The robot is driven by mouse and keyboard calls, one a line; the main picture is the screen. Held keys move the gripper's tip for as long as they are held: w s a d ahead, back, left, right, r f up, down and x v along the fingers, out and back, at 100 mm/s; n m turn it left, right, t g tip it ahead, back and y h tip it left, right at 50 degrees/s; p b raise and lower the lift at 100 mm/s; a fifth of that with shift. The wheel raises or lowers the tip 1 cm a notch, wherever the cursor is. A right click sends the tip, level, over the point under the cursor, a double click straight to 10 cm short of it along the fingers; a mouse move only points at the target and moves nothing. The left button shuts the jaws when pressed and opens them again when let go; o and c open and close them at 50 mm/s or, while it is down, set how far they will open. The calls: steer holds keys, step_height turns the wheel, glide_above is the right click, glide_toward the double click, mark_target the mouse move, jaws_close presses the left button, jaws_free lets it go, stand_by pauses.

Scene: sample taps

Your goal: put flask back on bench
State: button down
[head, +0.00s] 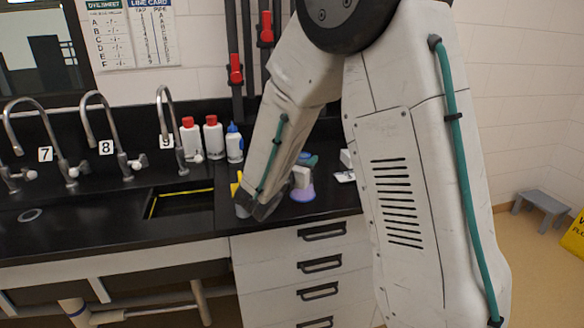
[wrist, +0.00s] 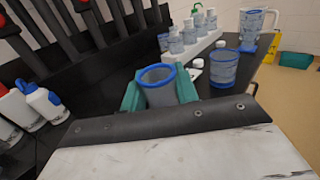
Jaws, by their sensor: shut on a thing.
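My gripper (wrist: 159,92) is shut on a translucent grey flask (wrist: 158,88) with a blue rim. Its teal fingers sit on either side of the flask, which looks roughly upright with its open mouth showing. The flask's lower part is hidden behind the gripper body. In the head view my gripper (head: 262,205) is low over the black bench (head: 110,222), right of the sink cut-out, and mostly hidden by its own links. I cannot tell whether the flask touches the bench.
A similar blue-rimmed container (wrist: 224,68) stands close by on the right. A white rack (wrist: 197,45) of several bottles and a jug (wrist: 257,25) stand beyond. Red-capped bottles (head: 213,137) and a blue-capped bottle (head: 234,143) stand at the back. A sink opening (head: 182,204) lies left.

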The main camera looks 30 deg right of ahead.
steer(key=w+d+f, duration=0.2)
steer(key=d+f, duration=0.2)
steer(key=d, duration=0.2)
stand_by(0.6)
steer(key=shift+f, duration=0.15)
steer(key=c, duration=1.1)
jaws_free()
steer(key=shift+o, duration=0.2)
